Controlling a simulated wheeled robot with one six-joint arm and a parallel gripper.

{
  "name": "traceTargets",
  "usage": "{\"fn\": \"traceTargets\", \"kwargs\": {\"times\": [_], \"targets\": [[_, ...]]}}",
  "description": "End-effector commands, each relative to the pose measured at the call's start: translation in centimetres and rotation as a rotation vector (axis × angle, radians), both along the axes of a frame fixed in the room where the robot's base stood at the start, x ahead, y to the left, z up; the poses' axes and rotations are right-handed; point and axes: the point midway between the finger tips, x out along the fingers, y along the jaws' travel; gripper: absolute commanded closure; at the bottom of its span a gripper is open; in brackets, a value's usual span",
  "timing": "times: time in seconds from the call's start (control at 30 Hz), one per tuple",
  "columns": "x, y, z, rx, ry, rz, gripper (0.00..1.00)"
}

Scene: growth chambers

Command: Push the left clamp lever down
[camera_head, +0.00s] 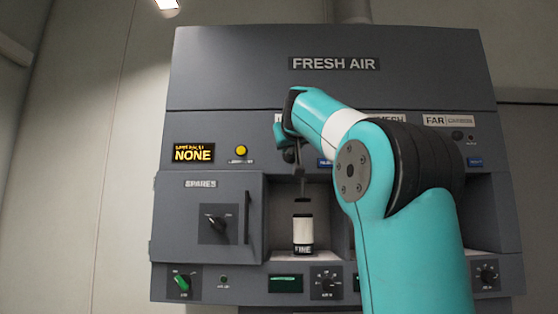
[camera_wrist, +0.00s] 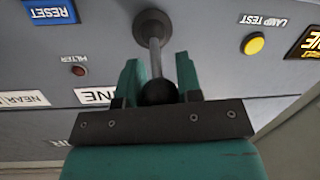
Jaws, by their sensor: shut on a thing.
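The left clamp lever is a metal rod with a black ball knob (camera_wrist: 159,93) at its end, standing out from a round mount on the grey panel in the wrist view. My gripper (camera_wrist: 158,76) has its two teal fingers on either side of the lever, shut on it at the knob. In the head view my gripper (camera_head: 286,134) is at the panel above the left open bay, mostly hidden by my arm. A dark clamp rod (camera_head: 301,186) hangs in that bay, above a white cartridge (camera_head: 303,231) with a black "FINE" band. A small gap shows between them.
The SPARES door (camera_head: 205,222) with its handle is left of the bay. A yellow lamp test button (camera_head: 241,151) and a "NONE" display (camera_head: 194,153) are above it. Knobs and a green screen (camera_head: 285,283) line the lower panel. My arm hides the middle bay.

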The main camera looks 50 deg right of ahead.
Motion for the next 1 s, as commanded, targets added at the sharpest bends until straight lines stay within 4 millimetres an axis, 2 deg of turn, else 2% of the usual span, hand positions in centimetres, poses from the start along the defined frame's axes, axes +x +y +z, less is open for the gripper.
{"fn": "traceTargets", "kwargs": {"times": [0.03,0.4,0.7,1.0], "targets": [[-0.3,-0.2,-1.7,-0.036,-0.029,-0.006,1.0],[-0.6,-0.3,-3.5,-0.317,-0.232,-0.01,1.0],[-0.5,-0.5,-4.3,-0.503,-0.367,-0.011,1.0],[-0.3,-0.7,-4.5,-0.606,-0.443,-0.01,1.0]]}}
